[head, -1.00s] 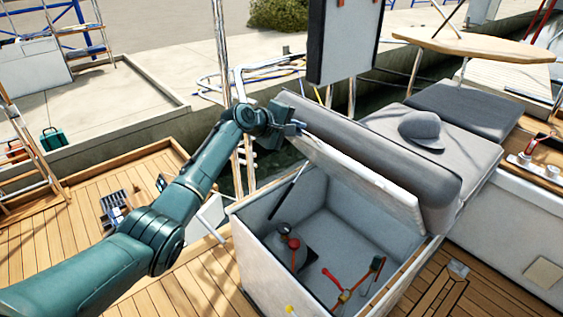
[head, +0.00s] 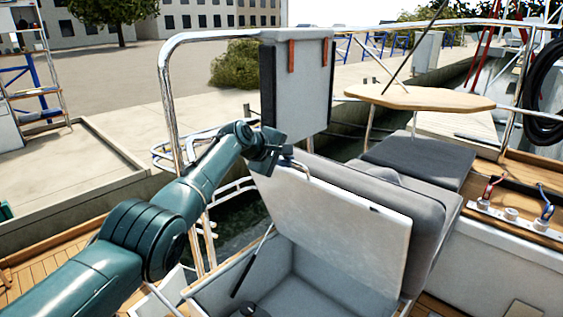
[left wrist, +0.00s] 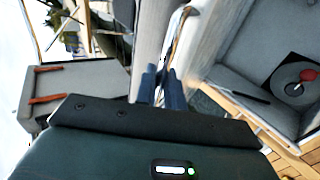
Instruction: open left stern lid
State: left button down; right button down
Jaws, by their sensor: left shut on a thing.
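The stern lid (head: 340,225) stands raised in the head view, its pale underside towards me and its grey cushion behind. In the left wrist view the two fingers (left wrist: 161,84) sit close together at the lid's edge. The locker (head: 290,297) under the lid is open, with a thin dark strut (head: 252,262) at its left. A round dark item with a red knob (left wrist: 300,80) lies inside. My right gripper is out of view.
A grey panel with orange straps (head: 300,80) hangs on the chrome rail behind the lid. A wooden table (head: 420,97) stands beyond the seat cushion (head: 420,155).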

pick_arm(q)
jog(key=shift+f, duration=0.25)
jog(key=c, duration=1.6)
grip_release()
jog(key=shift+d, duration=0.1)
jog(key=shift+c, duration=0.2)
jog(key=shift+r, duration=0.15)
jog(key=shift+s+a+r+p, duration=0.1)
jog(key=shift+a+r+p, duration=0.15)
jog(key=shift+p, duration=0.05)
jog(key=shift+p+v, duration=0.6)
jog(key=shift+v, duration=0.35)
jog(key=b+v, duration=0.1)
jog(key=v, duration=0.9)
jog(key=shift+s, duration=0.35)
jog(key=shift+a, duration=0.1)
